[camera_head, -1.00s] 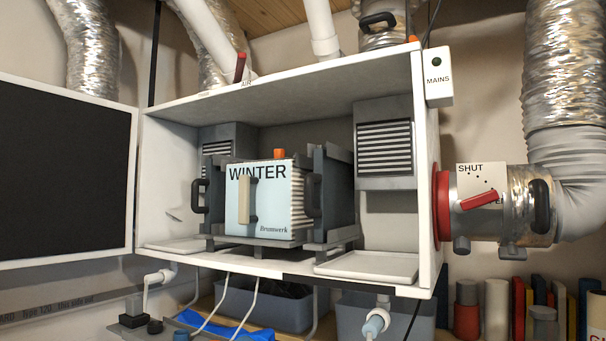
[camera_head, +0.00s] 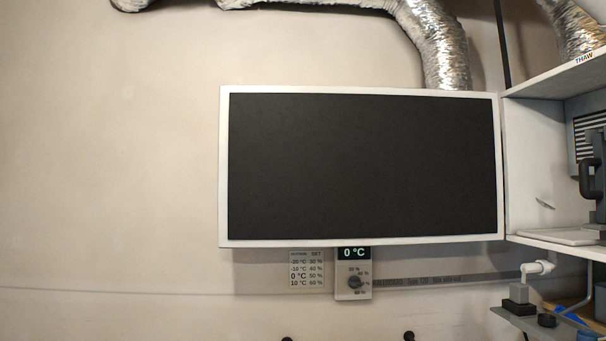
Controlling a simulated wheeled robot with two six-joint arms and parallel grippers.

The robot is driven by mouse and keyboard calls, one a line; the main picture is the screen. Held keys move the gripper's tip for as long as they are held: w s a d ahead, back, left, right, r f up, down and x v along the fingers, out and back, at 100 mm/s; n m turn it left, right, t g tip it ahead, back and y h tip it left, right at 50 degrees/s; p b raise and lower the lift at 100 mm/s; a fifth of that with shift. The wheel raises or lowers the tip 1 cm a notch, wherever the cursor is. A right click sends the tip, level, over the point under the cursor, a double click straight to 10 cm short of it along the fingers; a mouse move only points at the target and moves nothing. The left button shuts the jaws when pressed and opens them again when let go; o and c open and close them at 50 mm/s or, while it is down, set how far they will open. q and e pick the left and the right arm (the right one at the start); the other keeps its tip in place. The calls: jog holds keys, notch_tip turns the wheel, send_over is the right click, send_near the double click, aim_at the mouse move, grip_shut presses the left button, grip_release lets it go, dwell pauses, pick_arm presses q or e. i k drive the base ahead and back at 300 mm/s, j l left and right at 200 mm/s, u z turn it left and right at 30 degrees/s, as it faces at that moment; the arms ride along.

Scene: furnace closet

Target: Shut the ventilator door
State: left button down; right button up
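The ventilator door (camera_head: 365,165) is a white-framed panel with a dark inner face, in the middle of the head view. It stands wide open, swung out to the left of the ventilator box (camera_head: 533,150). Its right edge meets the box's left front edge. Only the left part of the box shows, with a louvred grille (camera_head: 590,135), a dark handle (camera_head: 588,178) and a small latch-like piece (camera_head: 545,203) on the inner side wall. Neither of my grippers is in view.
A control unit (camera_head: 353,275) reading 0 °C and a printed chart (camera_head: 306,270) are on the wall below the door. A silver duct (camera_head: 437,45) runs above it. A white pipe elbow (camera_head: 538,268) is under the box. The wall left of the door is bare.

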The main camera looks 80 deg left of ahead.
aim_at(299, 165)
jog(key=k+j+u, duration=0.1)
jog(key=u, duration=0.3)
jog(key=k+j+u, duration=0.2)
jog(key=u, duration=0.25)
jog(key=k, duration=0.05)
